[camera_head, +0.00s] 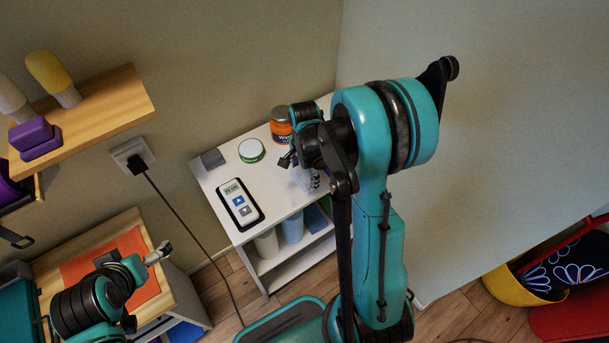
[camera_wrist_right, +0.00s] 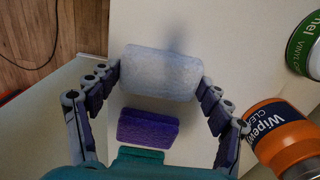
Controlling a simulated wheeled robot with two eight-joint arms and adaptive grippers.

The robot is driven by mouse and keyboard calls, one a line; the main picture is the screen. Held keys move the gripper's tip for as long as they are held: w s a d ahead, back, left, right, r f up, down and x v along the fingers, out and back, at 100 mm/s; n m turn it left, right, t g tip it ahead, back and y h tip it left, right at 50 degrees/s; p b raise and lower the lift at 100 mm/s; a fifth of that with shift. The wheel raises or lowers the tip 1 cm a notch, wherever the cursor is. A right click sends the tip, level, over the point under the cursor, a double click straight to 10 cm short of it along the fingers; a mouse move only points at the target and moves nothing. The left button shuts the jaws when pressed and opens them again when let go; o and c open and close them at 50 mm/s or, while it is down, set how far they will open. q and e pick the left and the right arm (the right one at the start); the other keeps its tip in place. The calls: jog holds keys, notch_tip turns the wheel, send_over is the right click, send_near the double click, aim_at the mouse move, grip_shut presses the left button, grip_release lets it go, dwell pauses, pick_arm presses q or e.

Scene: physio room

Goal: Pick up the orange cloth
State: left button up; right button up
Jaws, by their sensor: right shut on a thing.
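The orange cloth (camera_head: 92,262) lies flat on a wooden-topped stand at the lower left of the head view, partly hidden by my left arm. My left gripper (camera_head: 160,253) is over the right part of the cloth; its finger gap is too small to make out. My right gripper (camera_head: 308,178) is over the white shelf unit, away from the cloth. In the right wrist view its fingers are shut on a whitish roll (camera_wrist_right: 160,72), one finger on each end.
The white shelf unit (camera_head: 215,178) carries a black-and-white device (camera_head: 240,204), a green-and-white tin (camera_head: 251,150) and an orange wipes tub (camera_head: 281,124). A wooden wall shelf (camera_head: 115,103) holds purple blocks (camera_head: 34,137). A black cable (camera_head: 182,222) hangs from a wall socket.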

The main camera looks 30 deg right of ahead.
aim_at(305, 175)
notch_tip(305, 175, up, 5)
jog(key=shift+s+d+f+p, duration=0.1)
jog(key=shift+f+p, duration=0.05)
jog(key=shift+p, duration=0.8)
jog(key=s+d+r+p, duration=0.2)
jog(key=s+d+r, duration=0.4)
jog(key=s+d, duration=0.2)
jog(key=shift+r, duration=0.1)
